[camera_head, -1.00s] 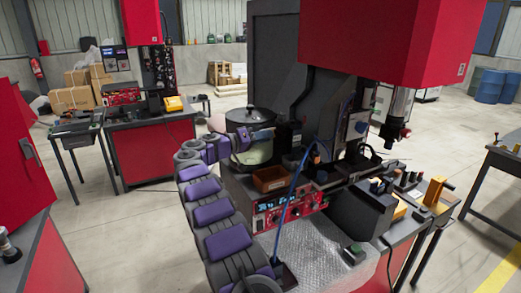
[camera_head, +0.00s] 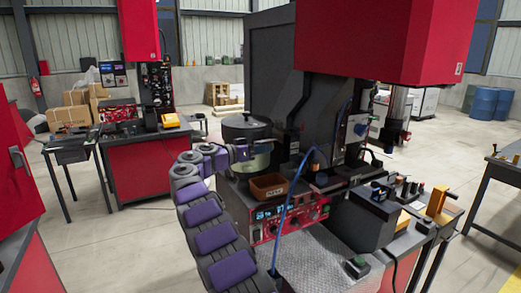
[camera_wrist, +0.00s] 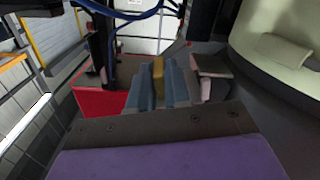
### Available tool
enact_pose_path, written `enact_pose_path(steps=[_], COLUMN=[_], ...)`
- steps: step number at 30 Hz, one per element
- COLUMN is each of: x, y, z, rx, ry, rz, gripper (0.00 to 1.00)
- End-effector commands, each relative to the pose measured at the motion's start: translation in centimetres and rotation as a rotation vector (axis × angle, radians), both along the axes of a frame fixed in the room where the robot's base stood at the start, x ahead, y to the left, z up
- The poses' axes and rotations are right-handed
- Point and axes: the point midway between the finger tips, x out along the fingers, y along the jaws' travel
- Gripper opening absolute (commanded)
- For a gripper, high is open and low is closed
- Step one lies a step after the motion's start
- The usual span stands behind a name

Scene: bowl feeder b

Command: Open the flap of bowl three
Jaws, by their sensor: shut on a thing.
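A round bowl with a dark rim (camera_head: 247,124) and a pale green lower body (camera_head: 262,161) stands on the machine's left side in the head view. Its cream curved wall (camera_wrist: 262,62) fills the right of the wrist view, with a small pale raised patch on it. My gripper (camera_head: 243,153) is in front of the bowl. In the wrist view my gripper's blue-grey fingers (camera_wrist: 158,75) are closed around a small tan-yellow piece (camera_wrist: 158,68), left of the bowl wall. I cannot tell whether this piece is the flap, and no bowl number is readable.
A blue cable (camera_head: 288,203) arches in front of the panel. A red machine head (camera_head: 385,40) hangs above. Open floor (camera_head: 110,245) lies to the left.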

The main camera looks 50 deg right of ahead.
Motion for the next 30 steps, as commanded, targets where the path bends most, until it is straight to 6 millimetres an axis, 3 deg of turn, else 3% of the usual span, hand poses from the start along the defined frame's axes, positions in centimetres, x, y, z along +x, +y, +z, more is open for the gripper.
enact_pose_path(steps=[14,15,21,30], x=[-0.2,-0.2,-0.1,0.1], y=[-0.2,-0.2,0.1,1.0], z=[-0.2,-0.2,0.0,0.3], rx=[-0.002,-0.002,-0.004,-0.010], ry=[-0.012,-0.012,-0.012,-0.013], rz=[-0.004,-0.004,-0.002,-0.001], gripper=[0.00,0.20,0.38,0.38])
